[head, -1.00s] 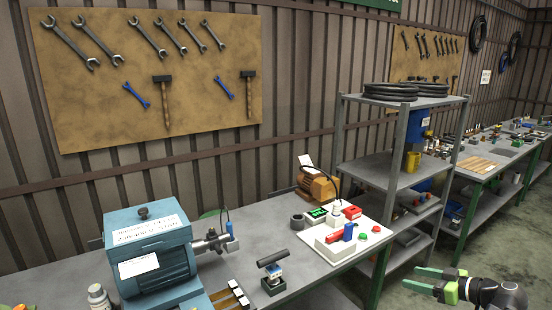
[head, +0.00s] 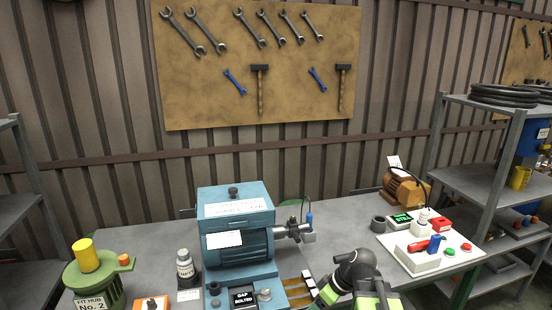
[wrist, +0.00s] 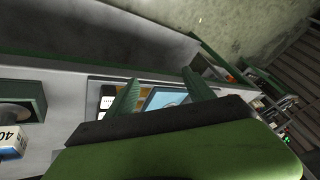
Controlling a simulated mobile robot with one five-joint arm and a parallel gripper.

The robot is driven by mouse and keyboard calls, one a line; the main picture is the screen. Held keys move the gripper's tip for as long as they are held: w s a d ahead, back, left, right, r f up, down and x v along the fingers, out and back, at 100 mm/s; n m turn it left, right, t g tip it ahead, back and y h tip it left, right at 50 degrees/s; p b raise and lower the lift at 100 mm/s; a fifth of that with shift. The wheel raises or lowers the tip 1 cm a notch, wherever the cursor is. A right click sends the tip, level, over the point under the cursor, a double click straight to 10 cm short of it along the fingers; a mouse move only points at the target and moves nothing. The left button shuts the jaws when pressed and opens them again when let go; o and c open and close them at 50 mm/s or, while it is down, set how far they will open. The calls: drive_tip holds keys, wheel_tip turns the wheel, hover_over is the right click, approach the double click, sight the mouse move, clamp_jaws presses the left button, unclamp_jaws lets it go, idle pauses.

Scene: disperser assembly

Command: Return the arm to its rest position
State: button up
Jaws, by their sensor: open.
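My gripper shows best in the wrist view (wrist: 160,88), where its two green fingers stand apart with nothing held between them. Past the fingertips lie the grey bench and parts of a yellow and a blue thing. In the head view my dark arm with green parts is at the bottom centre-right, in front of the bench, and its fingers are partly cut off by the lower edge. The blue motor-like machine (head: 238,240) stands on the bench left of the arm.
A grey shelf rack (head: 480,180) stands at the right. A tool board (head: 200,90) hangs behind.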

drive_tip(key=s+d+f+m+g+h, duration=0.1)
drive_tip(key=s+d+f+m+h, duration=0.2)
drive_tip(key=m, duration=0.7)
drive_tip(key=d+h, duration=0.2)
drive_tip(key=h, duration=0.1)
drive_tip(key=shift+d, duration=0.15)
